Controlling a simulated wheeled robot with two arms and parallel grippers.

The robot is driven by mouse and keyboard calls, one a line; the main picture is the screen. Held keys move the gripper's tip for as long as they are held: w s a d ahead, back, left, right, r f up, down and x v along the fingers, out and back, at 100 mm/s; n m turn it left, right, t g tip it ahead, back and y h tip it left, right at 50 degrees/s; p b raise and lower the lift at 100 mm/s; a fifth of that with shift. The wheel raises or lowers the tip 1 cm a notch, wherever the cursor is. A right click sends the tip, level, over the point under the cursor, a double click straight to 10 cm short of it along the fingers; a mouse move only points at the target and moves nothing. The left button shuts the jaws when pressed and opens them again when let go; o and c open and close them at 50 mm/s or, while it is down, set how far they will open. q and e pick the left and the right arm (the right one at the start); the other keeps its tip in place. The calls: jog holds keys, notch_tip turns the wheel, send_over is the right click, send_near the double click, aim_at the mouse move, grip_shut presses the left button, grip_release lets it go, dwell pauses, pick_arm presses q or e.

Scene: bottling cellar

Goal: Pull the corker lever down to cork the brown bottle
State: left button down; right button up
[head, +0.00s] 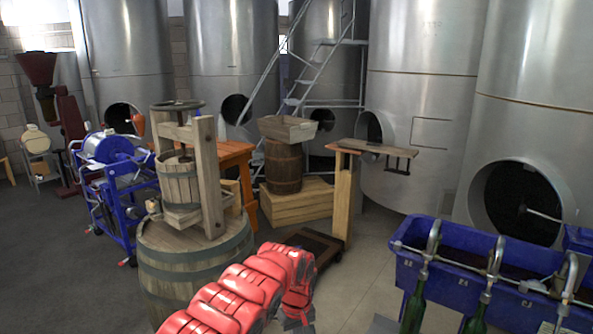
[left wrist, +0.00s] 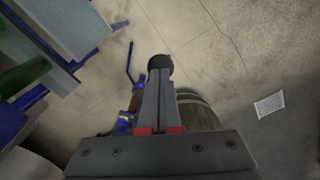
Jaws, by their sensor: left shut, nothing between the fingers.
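My left gripper (left wrist: 160,88) shows in the left wrist view with its two grey fingers shut together and empty. A round black knob (left wrist: 160,62) appears just at the fingertips; I cannot tell whether it touches them or is part of the corker lever. Just left of the fingers is a blue device (left wrist: 125,122) with a thin bent blue lever (left wrist: 130,68), seemingly the corker. A brownish upright shape (left wrist: 136,102) beside it may be the brown bottle, mostly hidden by the gripper.
A blue filler trough (head: 460,268) with green bottles (head: 413,308) stands at the right. A large barrel (head: 185,262) carrying a wooden press (head: 180,185) is left of my arm. A wooden post stand (head: 342,200) is behind it. A white sheet (left wrist: 270,105) lies on the floor.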

pick_arm(q)
jog(key=shift+s+f+b, duration=0.15)
jog(key=shift+f+b, duration=0.1)
jog(key=shift+f, duration=0.45)
jog(key=shift+s+f+b, duration=0.1)
jog(key=shift+f+b, duration=0.1)
jog(key=shift+f, duration=0.5)
jog(key=shift+a, duration=0.1)
jog(key=shift+f+b, duration=0.65)
jog(key=shift+f, duration=0.7)
jog(key=shift+f, duration=0.1)
notch_tip(320, 180, down, 2)
jog(key=shift+f+b, duration=0.1)
jog(key=shift+b, duration=0.55)
